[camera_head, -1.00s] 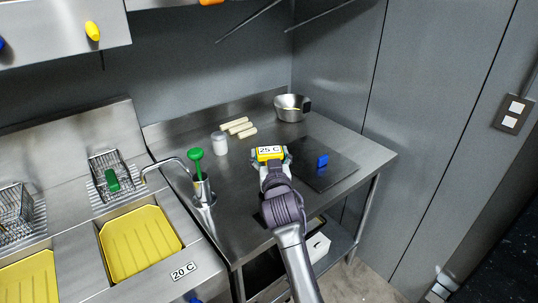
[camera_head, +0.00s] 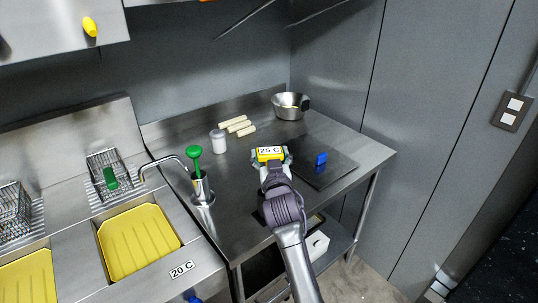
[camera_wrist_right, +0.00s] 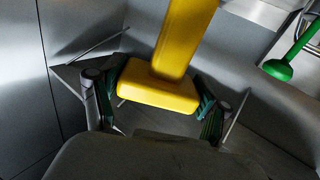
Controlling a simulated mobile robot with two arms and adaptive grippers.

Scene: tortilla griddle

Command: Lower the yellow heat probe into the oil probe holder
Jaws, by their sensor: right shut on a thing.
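The yellow heat probe (camera_head: 270,150) has a yellow head with a "25 C" display and is held above the steel worktable. My right gripper (camera_head: 272,158) is shut on it. In the right wrist view the probe's yellow body (camera_wrist_right: 175,45) stands between the two fingers of the gripper (camera_wrist_right: 155,100). A steel cylindrical holder (camera_head: 203,190) stands at the table's left edge, left of and nearer than the probe, with a green-handled tool (camera_head: 195,160) upright in it. I cannot tell whether this is the oil probe holder. My left gripper is not in view.
A white-grey shaker (camera_head: 218,141), pale rolls (camera_head: 236,125) and a steel pan (camera_head: 290,107) stand behind the probe. A dark griddle plate (camera_head: 330,172) with a blue-handled thing (camera_head: 321,159) lies to its right. Fryers with yellow oil (camera_head: 140,240) are at left.

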